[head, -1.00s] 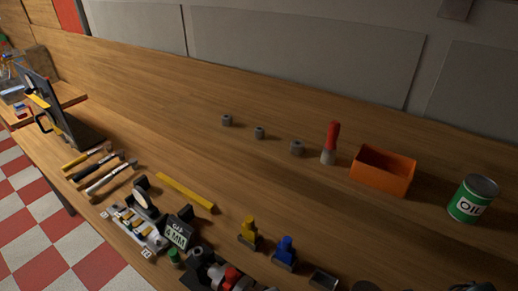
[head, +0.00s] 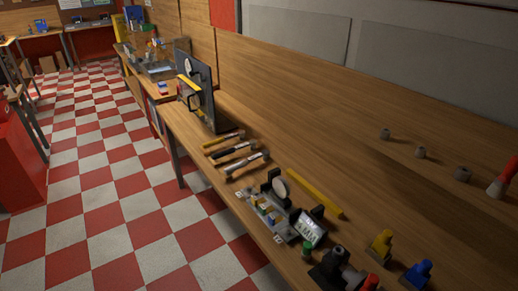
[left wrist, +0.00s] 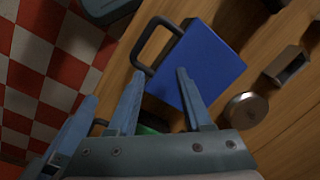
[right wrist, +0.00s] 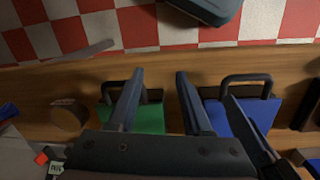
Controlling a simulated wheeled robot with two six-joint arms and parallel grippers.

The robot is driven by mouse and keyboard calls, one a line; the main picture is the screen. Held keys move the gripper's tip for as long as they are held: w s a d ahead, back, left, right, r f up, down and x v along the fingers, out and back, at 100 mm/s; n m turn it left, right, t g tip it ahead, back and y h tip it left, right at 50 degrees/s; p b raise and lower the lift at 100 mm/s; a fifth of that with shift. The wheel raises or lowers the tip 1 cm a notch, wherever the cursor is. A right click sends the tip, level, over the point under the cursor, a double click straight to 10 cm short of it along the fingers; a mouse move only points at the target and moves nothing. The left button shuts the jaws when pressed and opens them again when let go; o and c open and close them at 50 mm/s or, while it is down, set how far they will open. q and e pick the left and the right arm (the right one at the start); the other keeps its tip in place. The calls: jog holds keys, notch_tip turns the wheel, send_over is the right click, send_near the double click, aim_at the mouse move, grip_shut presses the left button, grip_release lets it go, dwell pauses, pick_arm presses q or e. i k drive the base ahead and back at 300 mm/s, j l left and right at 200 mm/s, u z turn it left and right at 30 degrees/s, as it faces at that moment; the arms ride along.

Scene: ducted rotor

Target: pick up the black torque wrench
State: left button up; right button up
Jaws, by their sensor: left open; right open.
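Three wrench-like tools lie side by side on the wooden bench in the head view. The middle one has a dark handle and looks like the black torque wrench (head: 234,151). A yellow-handled tool (head: 222,138) lies beyond it and a pale-handled one (head: 246,164) lies nearer. No gripper shows in the head view. My left gripper (left wrist: 161,73) is open and empty, with a blue block with a dark handle (left wrist: 208,60) beyond its fingers. My right gripper (right wrist: 160,72) is open and empty, over a green block (right wrist: 150,118) and beside a blue block (right wrist: 262,112). Neither wrist view shows the wrench.
A dark upright panel (head: 205,92) stands behind the tools. A long yellow bar (head: 314,193), a tray of small parts (head: 268,215) and a small sign (head: 310,228) lie nearer. Yellow (head: 380,247) and blue (head: 418,274) pieces stand at the front. The bench's right middle is mostly clear.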

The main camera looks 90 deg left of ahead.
aim_at(253, 144)
jog(key=k+u, duration=0.2)
jog(key=k, duration=0.3)
jog(key=u, duration=3.25)
jog(key=k+l, duration=0.15)
jog(key=l, duration=0.25)
jog(key=k+l, duration=0.15)
jog(key=l, duration=0.25)
jog(key=k+l, duration=0.2)
jog(key=l, duration=0.2)
jog(key=k+l, duration=0.15)
jog(key=l, duration=0.25)
jog(key=i+l, duration=0.25)
jog(key=k, duration=0.3)
jog(key=i+j, duration=1.15)
